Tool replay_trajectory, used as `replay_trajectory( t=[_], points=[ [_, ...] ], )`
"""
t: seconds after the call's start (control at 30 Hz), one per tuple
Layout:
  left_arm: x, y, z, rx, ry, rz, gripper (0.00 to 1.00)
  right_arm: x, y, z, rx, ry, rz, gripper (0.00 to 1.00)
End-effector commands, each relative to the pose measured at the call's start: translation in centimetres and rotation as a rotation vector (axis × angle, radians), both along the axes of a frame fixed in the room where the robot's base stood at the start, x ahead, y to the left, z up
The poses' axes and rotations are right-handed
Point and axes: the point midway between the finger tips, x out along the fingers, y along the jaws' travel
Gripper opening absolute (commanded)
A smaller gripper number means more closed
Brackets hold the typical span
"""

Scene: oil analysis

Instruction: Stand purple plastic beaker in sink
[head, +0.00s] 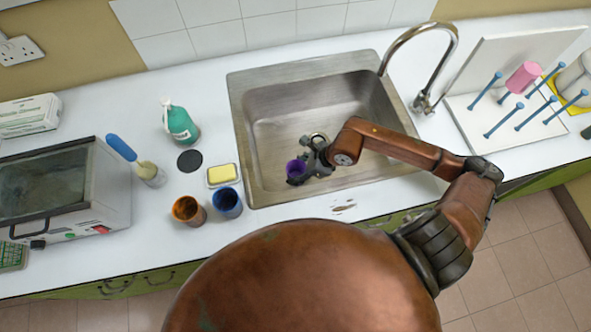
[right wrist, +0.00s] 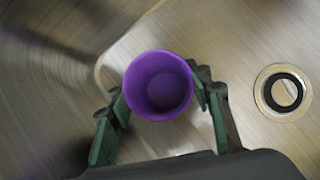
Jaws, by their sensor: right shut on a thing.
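The purple plastic beaker (head: 296,169) is inside the sink (head: 262,110), toward its near side. My right gripper (head: 306,173) reaches down into the basin and is shut on the beaker. In the right wrist view the beaker (right wrist: 158,86) sits between the two fingers (right wrist: 160,100), its open mouth facing the camera and its inside empty. The steel basin floor shows around it, with the drain (right wrist: 283,92) to the right. I cannot tell whether the beaker's base touches the floor. My left gripper is not in view.
Orange (head: 187,210) and blue (head: 227,203) beakers stand on the counter left of the sink, by a yellow sponge (head: 222,173) in a dish. A green bottle (head: 180,124) stands behind them. The tap (head: 420,70) rises at the back right, beside a drying rack (head: 482,108).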

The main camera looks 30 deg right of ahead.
Motion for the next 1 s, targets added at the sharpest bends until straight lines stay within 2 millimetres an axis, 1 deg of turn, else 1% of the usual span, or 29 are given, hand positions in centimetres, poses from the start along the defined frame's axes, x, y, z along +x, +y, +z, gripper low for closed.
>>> replay_trajectory(
  t=[0.03, 0.23, 0.33, 0.37, 0.6, 0.87, 1.0],
  points=[
    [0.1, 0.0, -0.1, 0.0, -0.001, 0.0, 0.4, 0.0, 0.0, -0.3, 0.0, 0.0, 0.0, 0.25],
    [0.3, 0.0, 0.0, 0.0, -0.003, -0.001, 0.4, 0.0, 0.0, -0.2, 0.0, 0.0, 0.001, 0.25],
    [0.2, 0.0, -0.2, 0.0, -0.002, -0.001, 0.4, 0.0, 0.0, -0.5, 0.0, 0.0, 0.0, 0.25],
    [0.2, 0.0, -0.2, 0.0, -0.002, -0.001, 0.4, 0.0, 0.0, -0.4, 0.0, 0.0, 0.001, 0.48],
    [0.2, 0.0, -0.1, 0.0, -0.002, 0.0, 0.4, 0.0, 0.0, -0.3, 0.0, 0.0, 0.001, 0.63],
    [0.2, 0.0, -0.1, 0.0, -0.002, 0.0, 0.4, 0.0, 0.0, -0.2, 0.0, 0.0, 0.001, 0.63],
    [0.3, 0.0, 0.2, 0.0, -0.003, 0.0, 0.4, -0.3, -0.4, 0.7, -0.002, 0.0, 0.0, 0.63]
  ],
)
